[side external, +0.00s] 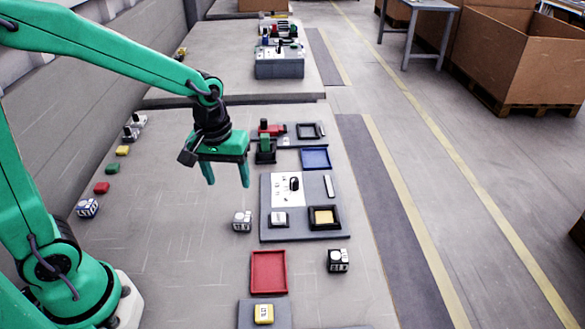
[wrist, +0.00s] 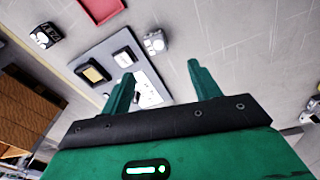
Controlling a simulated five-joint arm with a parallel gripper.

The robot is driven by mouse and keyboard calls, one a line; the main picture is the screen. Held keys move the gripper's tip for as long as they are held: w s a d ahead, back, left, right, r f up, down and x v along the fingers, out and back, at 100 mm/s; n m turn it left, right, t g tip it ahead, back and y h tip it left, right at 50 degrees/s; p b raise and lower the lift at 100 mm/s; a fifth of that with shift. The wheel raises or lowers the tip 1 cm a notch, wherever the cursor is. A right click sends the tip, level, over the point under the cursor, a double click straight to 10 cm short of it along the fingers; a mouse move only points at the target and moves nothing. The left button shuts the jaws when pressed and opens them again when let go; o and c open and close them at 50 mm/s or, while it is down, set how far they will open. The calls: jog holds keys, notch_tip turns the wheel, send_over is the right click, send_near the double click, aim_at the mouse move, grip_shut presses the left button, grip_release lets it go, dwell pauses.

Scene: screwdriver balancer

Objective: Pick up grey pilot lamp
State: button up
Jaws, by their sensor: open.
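The grey pilot lamp appears to be the small light-grey block with a round top and dark marks (side external: 242,220), standing on the table left of the grey board. In the wrist view it (wrist: 155,42) lies beyond the fingertips, between their lines. My gripper (side external: 228,184) is open and empty, fingers pointing down. In the side view it is above and slightly left of the lamp, apart from it. The wrist view also shows both spread fingers (wrist: 160,75) with nothing between them.
The grey board (side external: 252,225) holds a white panel and small blocks. A red tray (side external: 268,272), a black-and-white block (side external: 338,260) and a blue-and-white block (side external: 87,208) stand around. Table left of the lamp is clear.

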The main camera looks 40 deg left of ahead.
jog(key=n+g, duration=0.1)
jog(key=n, duration=0.1)
send_over(242, 216)
notch_tip(242, 216, down, 4)
jog(key=shift+f, duration=4.15)
jog(key=c, duration=1.1)
jog(key=shift+r, duration=0.15)
jog(key=shift+r, duration=0.85)
notch_tip(242, 216, up, 2)
jog(key=shift+r, duration=0.1)
jog(key=s+d+r, duration=0.2)
jog(key=d, duration=0.1)
jog(key=s+d+r, duration=0.2)
jog(key=d, duration=0.1)
jog(key=s+d+r, duration=0.3)
jog(key=shift+d, duration=0.3)
